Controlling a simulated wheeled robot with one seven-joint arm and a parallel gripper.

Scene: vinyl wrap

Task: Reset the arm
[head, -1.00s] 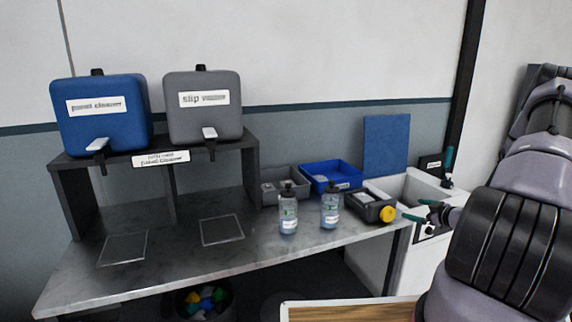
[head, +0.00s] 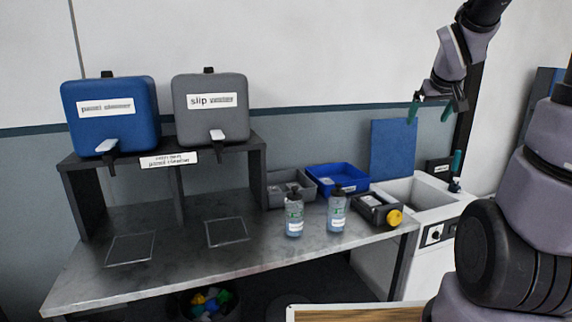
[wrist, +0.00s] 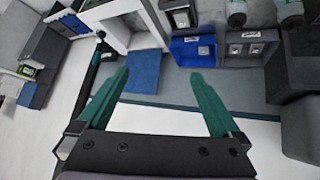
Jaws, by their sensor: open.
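My gripper (head: 431,109) is raised at the upper right of the head view, in front of the wall and the blue board (head: 392,150). Its green fingers point down and stand wide apart with nothing between them. In the wrist view my gripper (wrist: 158,95) also shows open and empty. The blue board (wrist: 143,72) and the blue tray (wrist: 193,50) lie beyond the fingertips there. No finger touches anything.
A counter (head: 180,240) holds two bottles (head: 294,215) (head: 337,210), a grey bin (head: 291,188) and a blue tray (head: 337,178). A blue dispenser (head: 110,117) and a grey dispenser (head: 211,108) stand on a shelf at left. A white sink (head: 420,195) is below my gripper.

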